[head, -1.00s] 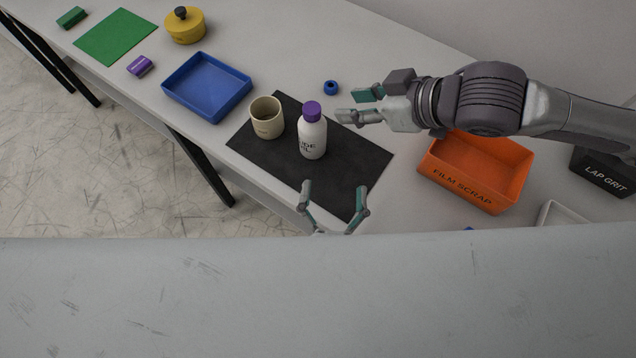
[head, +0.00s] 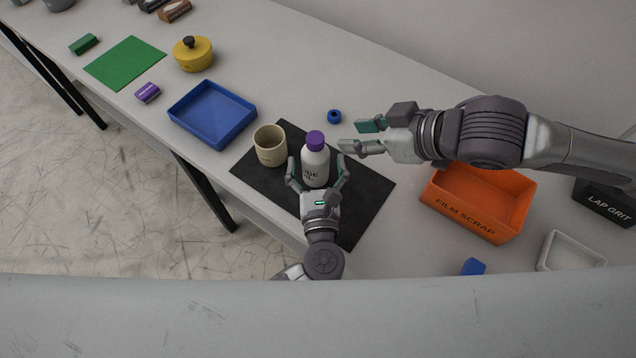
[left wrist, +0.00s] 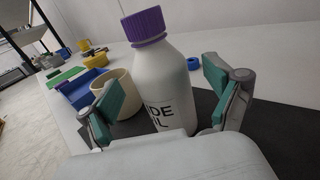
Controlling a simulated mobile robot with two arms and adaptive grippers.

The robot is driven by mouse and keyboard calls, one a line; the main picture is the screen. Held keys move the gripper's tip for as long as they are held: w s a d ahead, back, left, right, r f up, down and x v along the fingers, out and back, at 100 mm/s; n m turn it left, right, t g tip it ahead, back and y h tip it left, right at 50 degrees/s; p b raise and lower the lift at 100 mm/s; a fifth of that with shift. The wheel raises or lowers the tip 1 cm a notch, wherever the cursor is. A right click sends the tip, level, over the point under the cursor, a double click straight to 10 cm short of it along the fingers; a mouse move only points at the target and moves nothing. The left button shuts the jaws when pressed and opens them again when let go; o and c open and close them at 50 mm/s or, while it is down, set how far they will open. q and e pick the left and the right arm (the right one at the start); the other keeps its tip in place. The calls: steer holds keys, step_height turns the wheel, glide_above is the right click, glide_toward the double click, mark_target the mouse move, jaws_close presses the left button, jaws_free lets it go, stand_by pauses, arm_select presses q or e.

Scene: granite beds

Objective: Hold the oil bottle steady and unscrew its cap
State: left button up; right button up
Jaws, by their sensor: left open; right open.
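The white oil bottle (head: 315,166) stands upright on the black mat (head: 362,207), with its purple cap (head: 315,139) on top. In the left wrist view the bottle (left wrist: 163,85) is large and central, with dark lettering, and the cap (left wrist: 144,24) is at the top. My left gripper (head: 317,163) is open, its fingers on either side of the bottle; in the left wrist view gaps show between the pads and the bottle. My right gripper (head: 358,137) is open and empty, to the right of the cap, its fingers pointing left.
A beige cup (head: 270,148) stands close left of the bottle. A blue ring (head: 334,116) lies behind the mat. A blue tray (head: 184,129) is at left, an orange bin (head: 448,213) at right. A yellow pot (head: 192,56) is farther back.

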arm_select(q)
steer(key=shift+w, duration=1.2)
steer(key=c, duration=1.5)
steer(key=o, duration=0.7)
steer(key=shift+c, duration=0.2)
steer(key=c, duration=0.5)
steer(key=shift+c, duration=0.2)
